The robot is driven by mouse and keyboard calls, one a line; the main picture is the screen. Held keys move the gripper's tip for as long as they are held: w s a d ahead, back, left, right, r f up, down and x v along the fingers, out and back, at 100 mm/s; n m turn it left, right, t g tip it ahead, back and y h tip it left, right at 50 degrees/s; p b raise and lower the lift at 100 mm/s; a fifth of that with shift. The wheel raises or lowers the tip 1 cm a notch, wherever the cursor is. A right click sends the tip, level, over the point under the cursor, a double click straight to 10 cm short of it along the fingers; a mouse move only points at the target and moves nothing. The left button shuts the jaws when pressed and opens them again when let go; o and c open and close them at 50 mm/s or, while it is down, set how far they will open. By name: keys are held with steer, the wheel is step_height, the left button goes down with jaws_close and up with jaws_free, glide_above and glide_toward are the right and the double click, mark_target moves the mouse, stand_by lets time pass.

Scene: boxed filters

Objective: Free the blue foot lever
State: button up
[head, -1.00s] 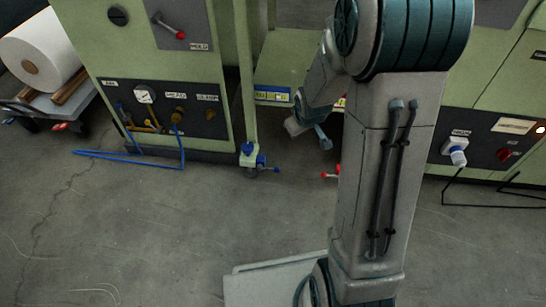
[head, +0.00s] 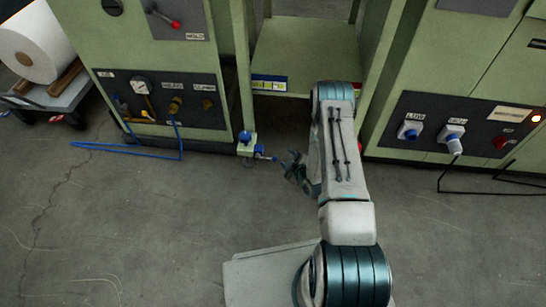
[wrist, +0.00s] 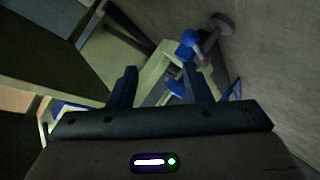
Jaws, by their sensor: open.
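In the wrist view blue parts (wrist: 188,46) show beyond the fingers, beside a grey caster wheel (wrist: 222,22); I cannot tell exactly which part there is the lever.
A red end (head: 360,147) shows beside my arm near the right post. Green machine cabinets stand left and right with control panels (head: 455,130). Open floor lies in front.

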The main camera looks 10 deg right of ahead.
steer(key=t, duration=0.2)
glide_toward(275, 160)
steer(key=d, duration=0.1)
steer(key=shift+n+y, duration=0.3)
steer(key=shift+y, duration=0.1)
steer(key=b+x, duration=0.1)
steer(key=x, duration=0.2)
steer(key=b+x, duration=0.2)
steer(key=x, duration=0.2)
steer(key=b+x, duration=0.2)
steer(key=x, duration=0.2)
steer(key=shift+w+a+f, duration=0.1)
steer(key=shift+f, duration=0.35)
steer(key=shift+b+x, duration=0.45)
steer(key=shift+x, duration=0.4)
steer(key=shift+r, duration=0.1)
jaws_close()
